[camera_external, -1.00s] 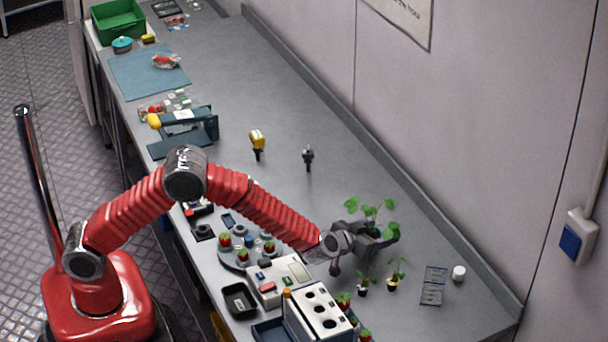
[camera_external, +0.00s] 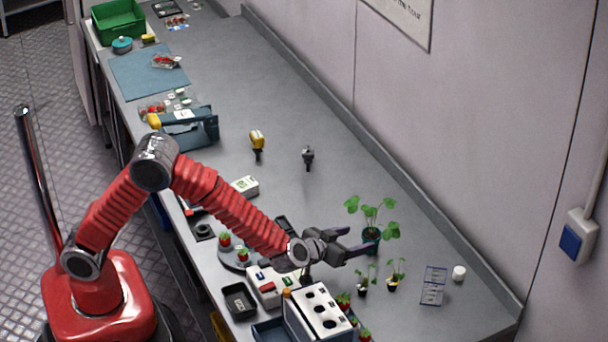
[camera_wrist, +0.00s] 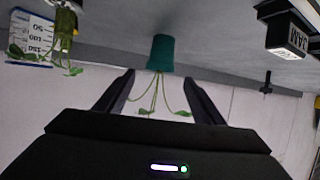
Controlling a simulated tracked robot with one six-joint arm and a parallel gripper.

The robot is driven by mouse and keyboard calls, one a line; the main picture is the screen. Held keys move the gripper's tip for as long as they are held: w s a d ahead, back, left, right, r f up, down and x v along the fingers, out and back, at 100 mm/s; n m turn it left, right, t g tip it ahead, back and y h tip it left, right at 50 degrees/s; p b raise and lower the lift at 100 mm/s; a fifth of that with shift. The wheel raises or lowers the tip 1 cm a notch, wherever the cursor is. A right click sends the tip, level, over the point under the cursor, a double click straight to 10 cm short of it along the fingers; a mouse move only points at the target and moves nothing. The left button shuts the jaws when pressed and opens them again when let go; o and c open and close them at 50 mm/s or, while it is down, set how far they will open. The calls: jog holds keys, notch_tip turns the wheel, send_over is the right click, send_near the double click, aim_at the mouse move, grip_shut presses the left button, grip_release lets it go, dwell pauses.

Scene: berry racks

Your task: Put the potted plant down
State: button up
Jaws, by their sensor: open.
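The potted plant (camera_external: 371,234) stands upright on the grey bench, a dark green pot with several round green leaves, near the back wall. It also shows in the wrist view (camera_wrist: 160,54), where the picture is upside down and the pot is ahead of the fingers. My gripper (camera_external: 360,246) is open and empty. In the external view its fingertips are just left of the pot. In the wrist view the two fingers are spread wide, and the plant's stems and leaves show between them. I cannot tell whether a fingertip touches the pot.
Two small seedlings (camera_external: 392,282) stand in front of the plant. A white box with round holes (camera_external: 322,312) stands below my gripper. The bench behind the plant is clear.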

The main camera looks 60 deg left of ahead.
dwell(0.5)
jog(key=s+a+r+m+h, duration=0.1)
jog(key=s+r+h, duration=0.15)
jog(key=r, duration=0.35)
jog(key=s+r+m+h, duration=0.1)
jog(key=r+h, duration=0.2)
jog(key=r, duration=0.3)
jog(key=s+a+r+m+h, duration=0.2)
jog(key=s+a+r, duration=0.15)
jog(key=s, duration=0.45)
jog(key=s+a+f+g+y, duration=0.1)
jog(key=s+a, duration=0.4)
jog(key=s, duration=0.5)
jog(key=s+a+f+g+y, duration=0.1)
jog(key=s+a, duration=0.4)
jog(key=s, duration=0.5)
jog(key=s+a+f+g+y, duration=0.1)
jog(key=s+a+g, duration=0.4)
jog(key=s, duration=0.5)
jog(key=shift+a+f, duration=0.55)
jog(key=shift+f, duration=0.2)
